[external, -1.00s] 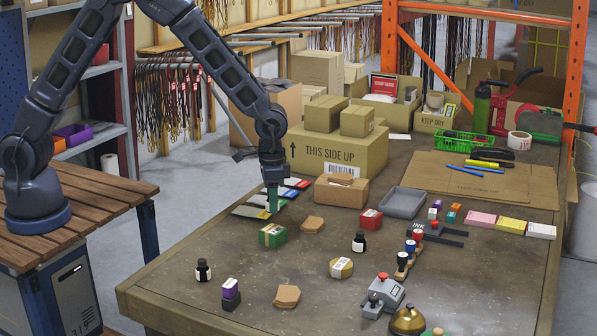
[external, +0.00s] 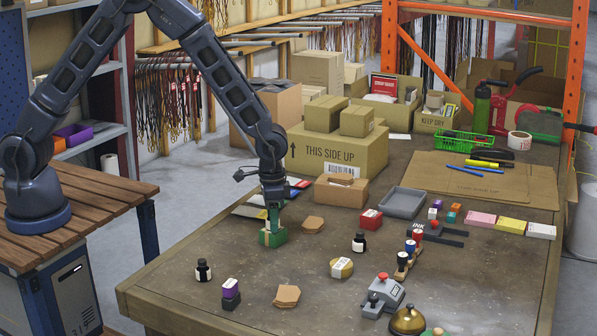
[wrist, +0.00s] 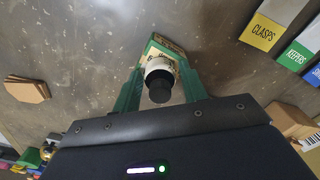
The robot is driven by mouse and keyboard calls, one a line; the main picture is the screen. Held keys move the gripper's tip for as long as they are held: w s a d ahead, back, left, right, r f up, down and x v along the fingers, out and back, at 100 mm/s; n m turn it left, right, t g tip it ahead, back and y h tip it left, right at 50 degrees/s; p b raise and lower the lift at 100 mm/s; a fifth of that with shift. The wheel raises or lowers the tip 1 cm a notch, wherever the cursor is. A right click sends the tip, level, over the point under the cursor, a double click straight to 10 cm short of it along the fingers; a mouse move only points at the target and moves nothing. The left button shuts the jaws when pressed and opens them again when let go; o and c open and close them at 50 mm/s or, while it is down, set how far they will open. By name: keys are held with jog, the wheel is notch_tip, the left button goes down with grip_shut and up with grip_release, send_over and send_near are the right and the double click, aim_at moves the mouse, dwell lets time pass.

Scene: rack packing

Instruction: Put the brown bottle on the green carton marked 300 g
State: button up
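The green carton (external: 265,239) stands on the table in the external view. My gripper (external: 274,222) is directly over it, fingers pointing down. In the wrist view the green fingers of my gripper (wrist: 162,75) are on both sides of a bottle with a black cap and a pale label (wrist: 160,70), taken as the brown bottle. The bottle is upright between them, with the carton (wrist: 160,42) showing behind and beneath it. The bottle's lower part is hidden, and I cannot tell whether it touches the carton. The 300 g mark is not readable.
Near the carton are a brown hexagonal box (external: 313,224), an open-topped cardboard box (external: 341,191) and label cards (wrist: 260,32). The table in front of the carton is mostly clear.

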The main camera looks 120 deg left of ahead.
jog(key=shift+o, duration=0.6)
notch_tip(320, 180, up, 12)
jog(key=s+d+r+m+t, duration=0.15)
jog(key=s+d+r, duration=0.35)
jog(key=d+r, duration=0.75)
jog(key=s+d+r+m+t, duration=0.1)
jog(key=s+d+r+m, duration=0.1)
jog(key=s+d+r, duration=0.6)
jog(key=s+d+r+m+t, duration=0.1)
jog(key=s+d+r+m, duration=0.1)
jog(key=s+d+r, duration=0.6)
jog(key=s+d+f+m, duration=0.1)
jog(key=s, duration=0.6)
jog(key=s+d+f+t, duration=0.1)
jog(key=s+d+f, duration=0.1)
jog(key=s, duration=0.5)
jog(key=shift+f+m, duration=0.25)
jog(key=shift+m, duration=0.1)
